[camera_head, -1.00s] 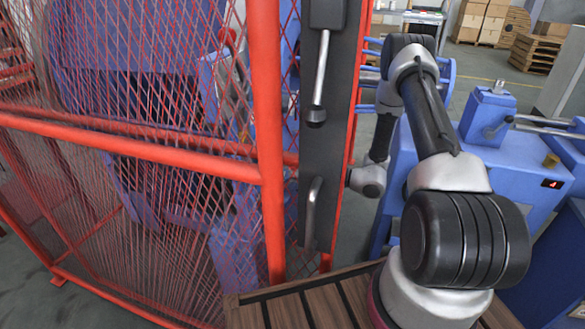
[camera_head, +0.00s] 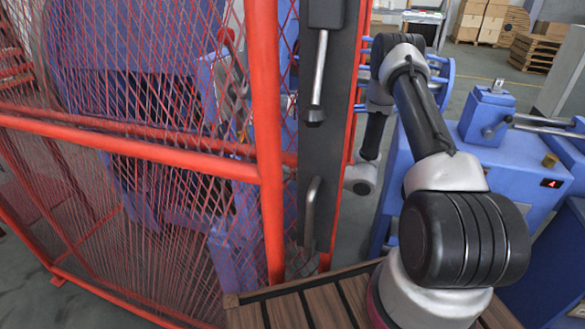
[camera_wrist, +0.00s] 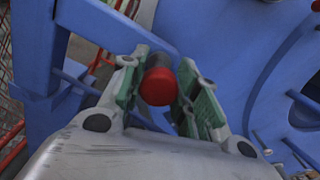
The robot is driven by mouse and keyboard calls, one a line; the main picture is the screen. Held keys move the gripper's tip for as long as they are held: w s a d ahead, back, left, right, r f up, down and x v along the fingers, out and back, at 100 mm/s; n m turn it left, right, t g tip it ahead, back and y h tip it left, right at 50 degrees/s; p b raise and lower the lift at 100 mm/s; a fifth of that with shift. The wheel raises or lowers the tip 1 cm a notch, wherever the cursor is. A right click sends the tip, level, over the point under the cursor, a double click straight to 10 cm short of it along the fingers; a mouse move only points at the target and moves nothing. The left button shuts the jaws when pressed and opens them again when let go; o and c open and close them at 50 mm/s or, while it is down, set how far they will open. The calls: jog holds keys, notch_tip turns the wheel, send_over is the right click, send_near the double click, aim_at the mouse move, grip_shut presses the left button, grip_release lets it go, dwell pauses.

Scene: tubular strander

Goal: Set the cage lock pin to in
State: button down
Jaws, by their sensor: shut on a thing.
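In the wrist view, a round red knob (camera_wrist: 158,86) with a dark body stands between the fingers of my gripper (camera_wrist: 160,68). It looks like the cage lock pin's knob. The green-padded fingers lie on either side of it and are shut on it. The pin's far end and its seat are hidden, so I cannot tell how deep it sits. In the head view my forearm runs down behind the dark grey door panel (camera_head: 318,160). My gripper and the knob cannot be made out clearly there.
A red mesh guard (camera_head: 150,151) fills the left of the head view. The panel carries a grey handle (camera_head: 310,215). Blue machine frame (camera_wrist: 105,18) and a large blue round part (camera_wrist: 265,60) lie close around my gripper. A blue cabinet (camera_head: 510,160) stands at right.

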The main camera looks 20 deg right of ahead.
jog(key=x, duration=0.3)
jog(key=shift+d, duration=0.1)
jog(key=c, duration=1)
grip_release()
jog(key=shift+c, duration=0.2)
jog(key=v, duration=1.1)
jog(key=shift+s+d, duration=0.25)
jog(key=shift+s, duration=0.05)
